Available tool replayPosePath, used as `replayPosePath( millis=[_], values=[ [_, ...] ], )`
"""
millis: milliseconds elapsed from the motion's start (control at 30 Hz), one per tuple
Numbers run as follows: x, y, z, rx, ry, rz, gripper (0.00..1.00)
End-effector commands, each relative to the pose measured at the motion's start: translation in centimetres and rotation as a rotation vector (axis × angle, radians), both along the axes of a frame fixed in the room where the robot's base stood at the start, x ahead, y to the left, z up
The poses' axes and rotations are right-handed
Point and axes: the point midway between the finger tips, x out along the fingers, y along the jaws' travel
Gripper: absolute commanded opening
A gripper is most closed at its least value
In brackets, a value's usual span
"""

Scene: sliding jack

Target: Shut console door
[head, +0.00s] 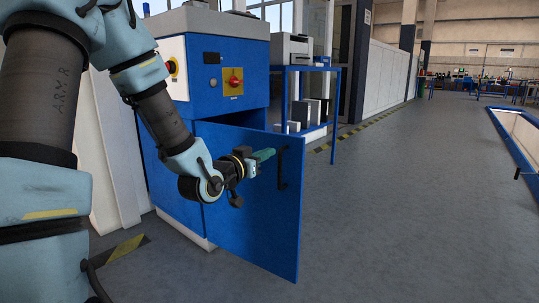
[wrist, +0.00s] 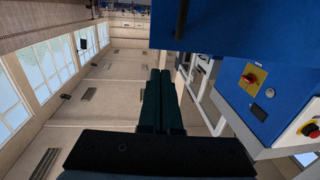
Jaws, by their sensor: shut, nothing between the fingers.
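The blue console (head: 213,85) stands left of centre in the head view, with a panel of switches on its front. Its blue door (head: 262,215) stands open, swung out toward the right, with a black upright handle (head: 281,168) near its free edge. My gripper (head: 270,154) has green fingers and is in front of the door's face, just left of the handle. I cannot tell if it touches the door. In the wrist view the shut, empty fingers (wrist: 160,75) point up beside the door (wrist: 250,30), whose handle (wrist: 181,18) shows at the top.
A blue table (head: 325,69) with a grey printer-like box (head: 293,48) stands behind the door. A blue-edged pit or frame (head: 515,140) lies at far right. The grey floor right of the door is clear.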

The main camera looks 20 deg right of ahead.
Motion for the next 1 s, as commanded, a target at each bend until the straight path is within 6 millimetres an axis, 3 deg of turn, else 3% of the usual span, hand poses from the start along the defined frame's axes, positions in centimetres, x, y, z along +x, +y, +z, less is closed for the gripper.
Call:
replayPosePath(
  millis=[267,700,1000],
  values=[
    [1.4,-2.4,0.1,-0.016,-0.007,-0.005,0.0],
    [6.4,-9.5,-0.1,-0.014,-0.006,-0.004,0.0],
    [7.8,-11.6,0.1,-0.012,-0.005,-0.004,0.0]
  ],
)
